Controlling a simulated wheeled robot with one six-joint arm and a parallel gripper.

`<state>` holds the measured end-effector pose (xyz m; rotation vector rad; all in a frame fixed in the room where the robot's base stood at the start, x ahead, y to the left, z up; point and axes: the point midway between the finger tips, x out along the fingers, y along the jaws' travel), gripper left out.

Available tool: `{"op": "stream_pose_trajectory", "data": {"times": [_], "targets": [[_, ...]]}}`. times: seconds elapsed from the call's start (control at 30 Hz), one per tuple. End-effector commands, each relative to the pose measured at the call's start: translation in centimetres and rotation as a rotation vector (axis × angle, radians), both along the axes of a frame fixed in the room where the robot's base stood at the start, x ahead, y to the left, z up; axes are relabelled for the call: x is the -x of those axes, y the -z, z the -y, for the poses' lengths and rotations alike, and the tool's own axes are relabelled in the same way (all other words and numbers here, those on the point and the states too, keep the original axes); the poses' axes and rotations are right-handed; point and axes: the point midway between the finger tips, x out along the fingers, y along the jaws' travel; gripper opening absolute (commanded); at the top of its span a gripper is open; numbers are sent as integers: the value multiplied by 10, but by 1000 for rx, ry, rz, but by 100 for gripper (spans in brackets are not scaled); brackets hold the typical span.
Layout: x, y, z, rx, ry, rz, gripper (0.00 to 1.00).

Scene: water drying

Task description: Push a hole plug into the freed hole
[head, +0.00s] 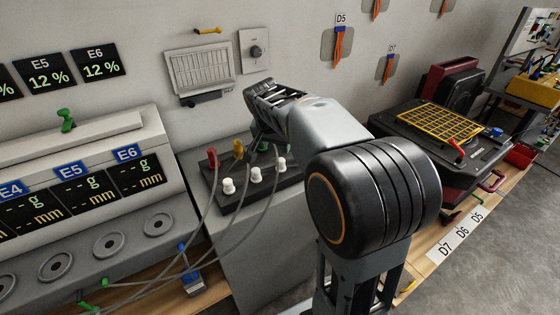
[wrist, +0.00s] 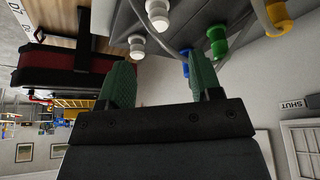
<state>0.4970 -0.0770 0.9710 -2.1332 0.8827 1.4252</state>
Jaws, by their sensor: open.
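Three white knob-shaped plugs, one of them the middle plug (head: 256,174), stand in the front row of a dark block in the head view. The wrist view shows two white plugs (wrist: 158,15) at its top. Behind them are red (head: 212,157) and yellow (head: 238,149) connectors. The wrist view also shows green (wrist: 217,35) and blue (wrist: 185,60) connectors. My gripper (wrist: 160,82) is open, its two green fingers apart with nothing between them. In the head view it is over the back of the block, partly hidden by my arm. I cannot make out an empty hole.
Grey cables (head: 215,215) loop from the block towards the grey console (head: 85,200) at left. The wall with a vent (head: 200,68) rises close behind the block. A black machine with a yellow grid (head: 425,122) stands to the right.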

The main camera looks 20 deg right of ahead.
Motion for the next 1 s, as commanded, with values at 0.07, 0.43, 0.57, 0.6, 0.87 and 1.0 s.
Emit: {"op": "stream_pose_trajectory", "data": {"times": [0.07,0.43,0.57,0.6,0.87,1.0], "targets": [[-4,17,4,-1,0,-4,59],[-14,50,15,1,-1,-1,59],[-16,59,18,0,0,-3,59],[-17,65,19,0,0,-4,59],[-25,93,28,0,-1,-2,59],[-27,99,30,0,-1,-1,59]]}}
